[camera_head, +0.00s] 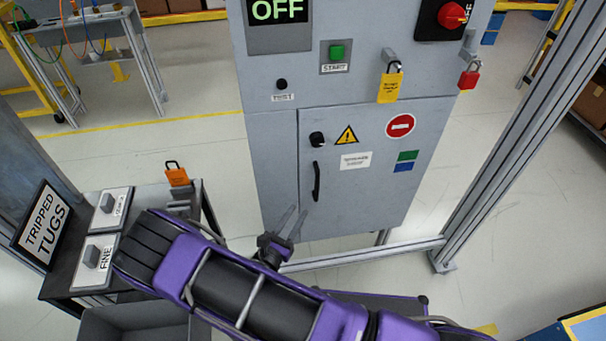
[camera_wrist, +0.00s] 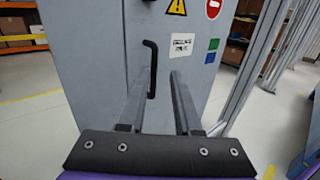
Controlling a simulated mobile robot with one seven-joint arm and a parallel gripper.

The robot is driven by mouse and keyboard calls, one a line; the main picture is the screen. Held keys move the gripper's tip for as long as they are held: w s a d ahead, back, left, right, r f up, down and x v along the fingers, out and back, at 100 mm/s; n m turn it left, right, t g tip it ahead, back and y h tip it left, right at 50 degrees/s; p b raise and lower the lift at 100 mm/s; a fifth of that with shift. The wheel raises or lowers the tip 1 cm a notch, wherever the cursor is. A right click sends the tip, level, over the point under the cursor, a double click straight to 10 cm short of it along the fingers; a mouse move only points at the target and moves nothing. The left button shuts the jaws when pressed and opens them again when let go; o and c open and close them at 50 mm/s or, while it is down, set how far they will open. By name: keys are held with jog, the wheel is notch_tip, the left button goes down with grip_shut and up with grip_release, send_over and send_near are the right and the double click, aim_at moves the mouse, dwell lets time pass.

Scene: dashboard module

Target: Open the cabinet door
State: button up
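The cabinet door (camera_head: 360,205) is a grey lower panel and looks closed, flush with its frame. Its black vertical bar handle (camera_head: 316,181) is near the door's left edge, with a black round knob (camera_head: 317,139) above it. My gripper (camera_head: 297,209) is open and empty, in the picture just below and left of the handle. In the wrist view, the handle (camera_wrist: 152,70) appears between my open fingers (camera_wrist: 161,74), closer to the left one. I see no contact; the remaining depth to the handle is hard to judge.
A yellow tag with padlock (camera_head: 390,86) and a red padlock (camera_head: 469,78) hang on the upper cabinet. A metal frame post (camera_head: 510,140) stands at right. A small stand with switch boxes (camera_head: 95,262) is at left.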

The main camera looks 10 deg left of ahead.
aim_at(316, 181)
jog(key=shift+n+y, duration=0.4)
jog(key=shift+y, duration=0.1)
jog(key=x, duration=0.5)
jog(key=f+x, duration=0.1)
jog(key=x, duration=0.4)
jog(key=f+x, duration=0.1)
jog(key=x, duration=0.5)
jog(key=shift+w+a+f, duration=0.1)
jog(key=shift+w, duration=0.05)
grip_shut()
dwell(0.5)
